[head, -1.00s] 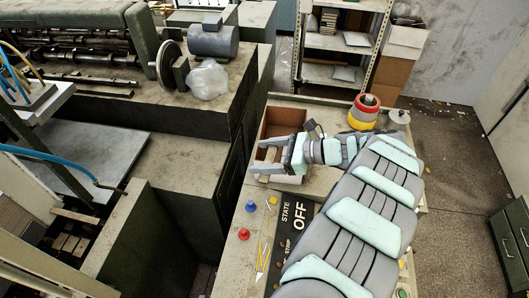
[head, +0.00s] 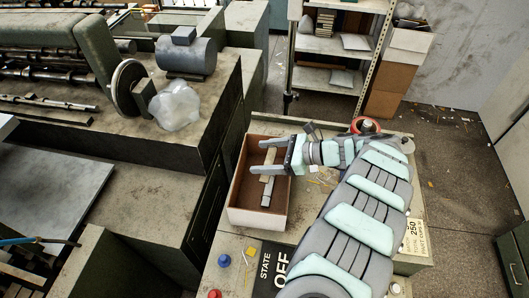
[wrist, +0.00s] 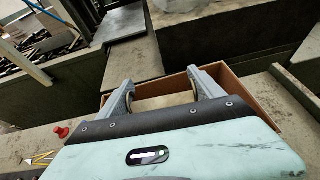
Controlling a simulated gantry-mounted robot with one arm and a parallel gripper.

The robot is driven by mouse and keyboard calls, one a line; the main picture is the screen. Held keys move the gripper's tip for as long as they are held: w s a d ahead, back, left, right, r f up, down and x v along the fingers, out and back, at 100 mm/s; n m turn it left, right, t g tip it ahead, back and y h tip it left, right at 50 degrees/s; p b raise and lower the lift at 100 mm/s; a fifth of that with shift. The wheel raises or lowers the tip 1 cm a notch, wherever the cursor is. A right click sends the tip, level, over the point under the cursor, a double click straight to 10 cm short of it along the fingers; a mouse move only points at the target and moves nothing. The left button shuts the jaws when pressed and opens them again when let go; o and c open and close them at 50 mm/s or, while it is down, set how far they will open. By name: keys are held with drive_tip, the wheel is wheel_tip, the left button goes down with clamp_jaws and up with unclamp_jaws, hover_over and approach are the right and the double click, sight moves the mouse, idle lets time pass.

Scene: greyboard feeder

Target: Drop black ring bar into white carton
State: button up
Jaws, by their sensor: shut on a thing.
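The white carton (head: 256,215) is an open box with pale outer walls and a brown inside, on the bench left of my arm. My gripper (head: 262,156) reaches over it from the right, its two fingers above the opening. A narrow pale bar with a darker band, the black ring bar (head: 267,190), shows at the fingers and below them, against the carton's inside. My gripper is shut on it; the grip itself is partly hidden. In the wrist view both fingers (wrist: 160,93) point away over the carton (wrist: 258,98), and the bar is not clearly seen.
A black STATE OFF panel (head: 267,268) and a blue knob (head: 224,261) are in front of the carton. A red roll (head: 366,126) stands behind my arm. A machine with a grey motor (head: 186,55) is at the left, and a shelf (head: 330,45) stands behind.

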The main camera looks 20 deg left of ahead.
wheel_tip(320, 180, down, 4)
drive_tip(key=shift+f+b, duration=0.2)
drive_tip(key=shift+b, duration=0.25)
drive_tip(key=o, duration=1.4)
drive_tip(key=shift+w, duration=0.1)
drive_tip(key=shift+b+v, duration=1.1)
drive_tip(key=shift+v, duration=4.25)
